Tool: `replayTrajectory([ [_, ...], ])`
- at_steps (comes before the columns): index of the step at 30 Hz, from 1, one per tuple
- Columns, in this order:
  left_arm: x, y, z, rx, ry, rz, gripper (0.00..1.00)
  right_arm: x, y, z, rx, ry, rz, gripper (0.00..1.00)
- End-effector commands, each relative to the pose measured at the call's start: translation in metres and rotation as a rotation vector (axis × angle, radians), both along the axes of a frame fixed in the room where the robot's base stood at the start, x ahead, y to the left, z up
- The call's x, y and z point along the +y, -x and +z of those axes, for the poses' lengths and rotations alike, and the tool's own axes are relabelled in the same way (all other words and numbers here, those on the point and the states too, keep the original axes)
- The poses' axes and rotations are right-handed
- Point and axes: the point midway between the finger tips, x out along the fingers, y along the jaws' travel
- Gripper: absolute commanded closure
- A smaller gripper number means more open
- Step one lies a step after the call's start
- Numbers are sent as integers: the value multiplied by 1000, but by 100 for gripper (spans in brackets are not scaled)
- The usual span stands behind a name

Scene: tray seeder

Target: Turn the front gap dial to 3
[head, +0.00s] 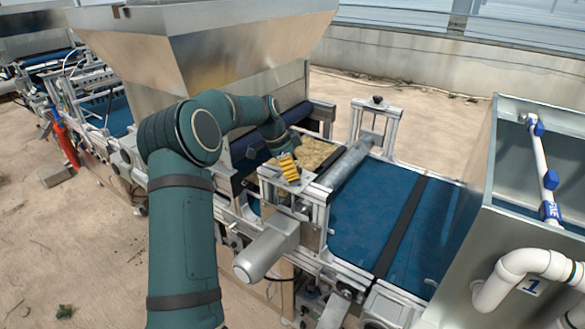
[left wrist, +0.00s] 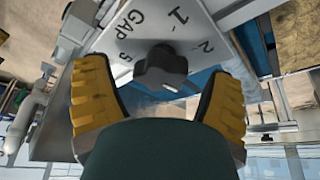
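The front gap dial is a black lobed knob (left wrist: 160,68) on a pale plate (left wrist: 125,70) marked GAP, with 1, 2 and 5 readable. A 3 is not visible, and I cannot tell which number the knob points to. My left gripper (left wrist: 158,78) is open, with one yellow ridged finger on each side of the knob and gaps between. In the head view the left gripper (head: 288,168) is over the front end of the roller frame, where it hides the knob. My right gripper is not in view.
A grey motor cylinder (head: 266,250) sticks out in front of the frame. A blue belt (head: 375,215) runs to the right under a metal roller (head: 347,168). A large steel hopper (head: 215,55) stands behind my left arm, and a steel box with white pipes (head: 515,268) is at right.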

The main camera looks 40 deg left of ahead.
Motion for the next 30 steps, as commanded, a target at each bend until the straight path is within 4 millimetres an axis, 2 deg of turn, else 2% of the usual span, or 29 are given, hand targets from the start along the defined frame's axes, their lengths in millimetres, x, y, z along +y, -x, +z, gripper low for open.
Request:
replayTrajectory([
  [8, 3, 2, 9, -4, -2, 2, 17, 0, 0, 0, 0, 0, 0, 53],
  [21, 26, 23, 85, -5, -3, 2, 17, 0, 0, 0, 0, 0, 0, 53],
  [25, 30, 28, 100, -2, -2, 1, 17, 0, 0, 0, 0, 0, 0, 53],
  [30, 33, 31, 110, -1, -1, 0, 17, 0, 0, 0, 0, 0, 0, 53],
])
